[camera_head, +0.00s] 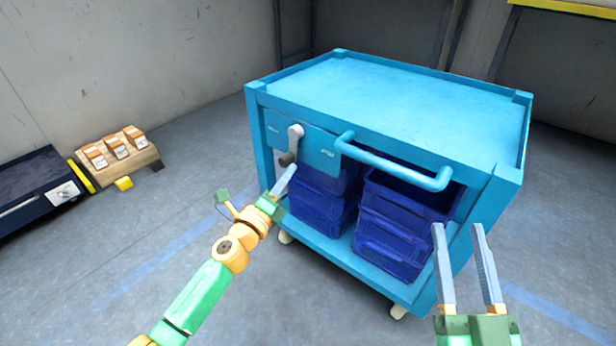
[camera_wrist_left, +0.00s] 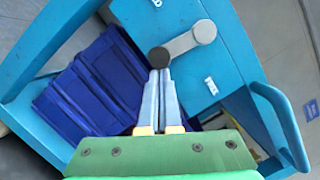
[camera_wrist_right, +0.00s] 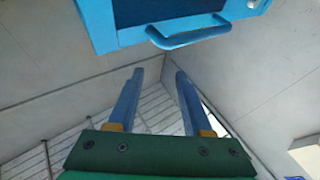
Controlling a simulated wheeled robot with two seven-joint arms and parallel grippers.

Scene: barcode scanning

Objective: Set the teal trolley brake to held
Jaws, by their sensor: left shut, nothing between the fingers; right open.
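The teal trolley (camera_head: 400,90) stands in the middle of the head view. On its front plate (camera_head: 318,152) is a grey brake lever (camera_head: 296,138) with a dark knob (camera_head: 287,160) at its end. The lever hangs down, leaning slightly left. Small labels sit on both sides of the plate, too small to read. My left gripper (camera_head: 292,169) is shut and empty, its tips right by the knob. In the left wrist view the tips (camera_wrist_left: 160,72) meet the knob (camera_wrist_left: 159,57) in the picture; contact cannot be told. My right gripper (camera_head: 458,226) is open and empty, in front of the trolley's right side.
A teal push handle (camera_head: 395,168) juts out right of the plate. Blue bins (camera_head: 320,205) fill the lower shelf. A wooden block with cards (camera_head: 118,150) and a dark case (camera_head: 40,190) lie on the left. The floor before the trolley is clear.

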